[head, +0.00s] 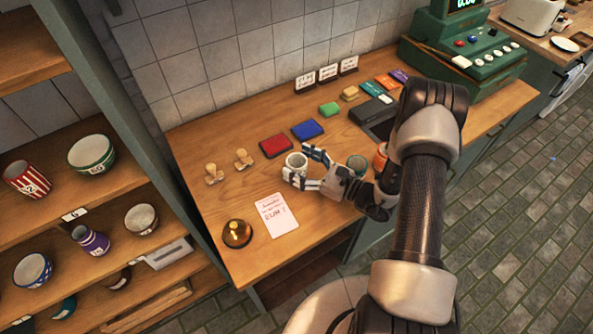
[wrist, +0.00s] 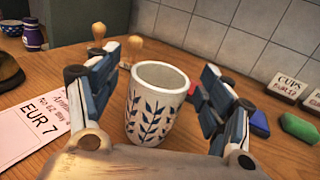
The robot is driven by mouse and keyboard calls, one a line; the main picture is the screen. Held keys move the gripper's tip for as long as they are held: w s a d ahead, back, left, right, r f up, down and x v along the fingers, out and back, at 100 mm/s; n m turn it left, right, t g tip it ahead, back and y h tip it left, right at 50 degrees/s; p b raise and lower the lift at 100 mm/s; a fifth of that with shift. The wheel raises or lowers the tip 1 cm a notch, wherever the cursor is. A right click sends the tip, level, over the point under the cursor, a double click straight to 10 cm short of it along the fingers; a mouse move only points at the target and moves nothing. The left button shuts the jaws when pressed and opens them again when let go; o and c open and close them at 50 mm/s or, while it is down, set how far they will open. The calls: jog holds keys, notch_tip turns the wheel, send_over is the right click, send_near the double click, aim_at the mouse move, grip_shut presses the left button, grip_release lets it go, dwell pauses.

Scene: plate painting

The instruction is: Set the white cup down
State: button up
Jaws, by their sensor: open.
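The white cup (wrist: 153,112) has a dark blue leaf pattern and stands upright on the wooden counter (head: 215,145). It also shows in the head view (head: 296,161), partly hidden by a finger. My gripper (head: 304,167) is open around the cup, with one finger on each side. In the wrist view, my gripper (wrist: 160,105) shows gaps between both fingers and the cup. The cup looks empty inside.
A pink price note (head: 272,214) and a brass bell (head: 237,233) lie in front. Two wooden stamps (head: 213,174), a red pad (head: 276,146) and a blue pad (head: 307,130) lie behind. Orange and dark green cups (head: 357,163) stand right. A green register (head: 465,50) stands at the back right.

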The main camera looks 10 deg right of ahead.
jog(key=shift+w+a, duration=0.4)
jog(key=shift+c, duration=0.5)
jog(key=c, duration=1.3)
